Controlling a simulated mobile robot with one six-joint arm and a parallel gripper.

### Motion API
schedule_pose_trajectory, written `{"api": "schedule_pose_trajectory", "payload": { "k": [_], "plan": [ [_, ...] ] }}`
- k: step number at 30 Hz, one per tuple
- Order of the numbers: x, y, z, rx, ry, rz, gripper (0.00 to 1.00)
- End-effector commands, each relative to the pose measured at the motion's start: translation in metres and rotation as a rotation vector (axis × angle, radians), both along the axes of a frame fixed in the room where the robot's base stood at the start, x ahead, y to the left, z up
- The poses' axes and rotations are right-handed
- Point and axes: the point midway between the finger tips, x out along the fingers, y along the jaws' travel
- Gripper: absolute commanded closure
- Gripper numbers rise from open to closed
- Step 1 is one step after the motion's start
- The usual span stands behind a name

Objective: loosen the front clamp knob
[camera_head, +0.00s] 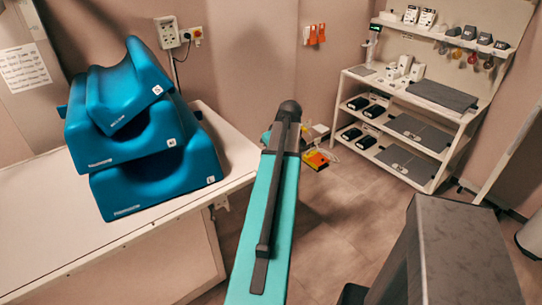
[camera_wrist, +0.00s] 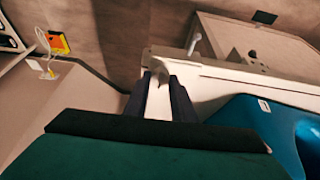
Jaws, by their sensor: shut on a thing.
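My gripper (camera_wrist: 161,82) shows in the wrist view as two dark fingers at the edge of the white table (camera_wrist: 220,83). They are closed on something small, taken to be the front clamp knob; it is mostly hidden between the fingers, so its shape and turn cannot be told. A pale handle-like part (camera_wrist: 193,42) stands out below the table edge, just beyond the fingers. My own arm hides the gripper in the head view.
Blue stacked cushions (camera_head: 145,150) lie on the table (camera_head: 60,215); their blue side (camera_wrist: 262,125) is close right of the fingers. A shelf rack (camera_head: 420,125) stands at the back right. A yellow-and-red item (camera_head: 316,160) is beyond my arm. Floor (camera_head: 345,215) between is clear.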

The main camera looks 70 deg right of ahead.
Motion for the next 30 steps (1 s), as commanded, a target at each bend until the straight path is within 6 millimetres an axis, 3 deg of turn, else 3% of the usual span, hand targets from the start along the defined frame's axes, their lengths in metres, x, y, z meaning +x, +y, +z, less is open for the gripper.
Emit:
{"api": "schedule_pose_trajectory", "payload": {
  "k": [12, 13, 15, 30],
  "plan": [
    [-0.0001, 0.0002, -0.0003, 0.0, 0.001, 0.009, 0.99],
    [0.0, 0.0002, -0.0003, 0.0, 0.001, 0.009, 0.72],
    [0.0, 0.0002, -0.0004, 0.001, 0.001, 0.008, 0.6],
    [-0.0015, 0.0007, 0.0041, -0.001, 0.0, 0.007, 0.59]
  ]
}}
